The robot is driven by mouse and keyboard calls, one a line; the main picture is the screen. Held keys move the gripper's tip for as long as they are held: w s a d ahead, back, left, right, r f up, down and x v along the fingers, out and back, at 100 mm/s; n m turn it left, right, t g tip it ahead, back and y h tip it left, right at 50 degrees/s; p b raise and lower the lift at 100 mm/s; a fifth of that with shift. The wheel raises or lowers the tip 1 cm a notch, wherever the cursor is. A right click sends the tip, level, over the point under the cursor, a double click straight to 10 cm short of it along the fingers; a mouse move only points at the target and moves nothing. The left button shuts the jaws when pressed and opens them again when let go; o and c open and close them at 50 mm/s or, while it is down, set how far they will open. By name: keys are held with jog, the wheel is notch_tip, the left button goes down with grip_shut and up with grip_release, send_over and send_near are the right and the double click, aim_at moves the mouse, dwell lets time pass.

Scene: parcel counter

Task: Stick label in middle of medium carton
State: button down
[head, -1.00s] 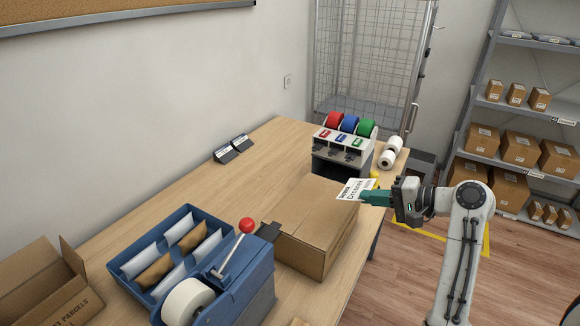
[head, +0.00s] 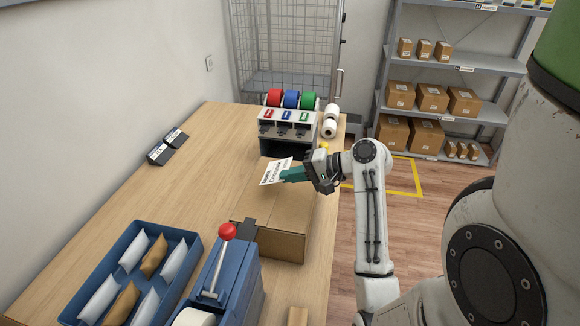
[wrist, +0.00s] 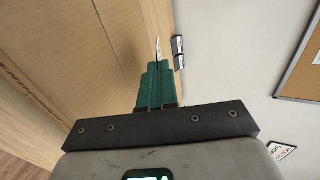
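A white label (head: 275,170) with black print is held at the tips of my gripper (head: 288,175). The green fingers are shut on its edge. In the wrist view the fingers (wrist: 157,85) are together and the label (wrist: 158,48) shows edge-on as a thin white sliver. The medium carton (head: 275,208) is a closed brown box on the counter, and its top also fills the left of the wrist view (wrist: 75,40). In the head view the label overlaps the far part of the carton's top; the gap between them is hard to tell.
A label dispenser (head: 287,126) with red, blue and green rolls stands behind the carton. A blue tape dispenser (head: 222,280) with a red-knobbed lever and a blue tray (head: 127,233) of mailers stand in front. The counter (head: 195,185) left of the carton is bare.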

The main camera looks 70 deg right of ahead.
aim_at(291, 200)
jog(key=shift+f+b, duration=0.9)
jog(key=shift+f, duration=1.55)
jog(key=c, duration=1.3)
grip_release()
jog(key=shift+s, duration=0.1)
jog(key=shift+p+v, duration=1.1)
jog(key=shift+v, duration=1.6)
